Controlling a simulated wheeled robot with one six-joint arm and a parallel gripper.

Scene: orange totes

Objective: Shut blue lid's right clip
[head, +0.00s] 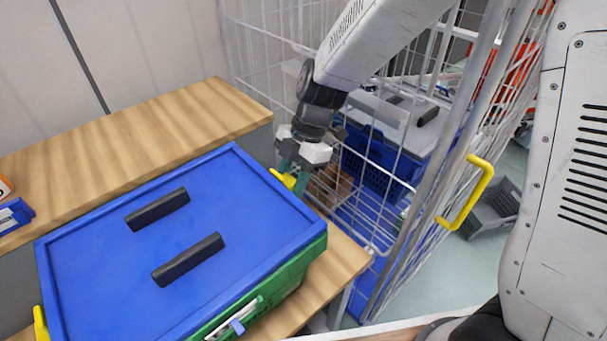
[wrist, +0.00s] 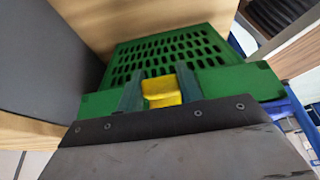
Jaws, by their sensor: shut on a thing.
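A blue lid (head: 110,235) with two black handles lies flat on a green crate (head: 285,285). Its right clip (head: 280,178) is yellow and stands out from the lid's right edge; it also shows in the wrist view (wrist: 162,93). My gripper (head: 289,172) reaches down at that right edge. In the wrist view its two fingers (wrist: 160,88) stand on either side of the clip, in front of the crate's slotted green wall (wrist: 170,55), and are shut on it. The fingers partly hide the clip. A left yellow clip (head: 40,324) shows at the lid's left edge.
The crate stands on a wooden table (head: 345,262). A wooden-topped surface (head: 190,110) lies behind it. A wire cage trolley (head: 385,220) with a yellow handle (head: 478,190) stands close on the right, holding blue totes (head: 375,165). A grey crate (head: 492,208) is on the floor.

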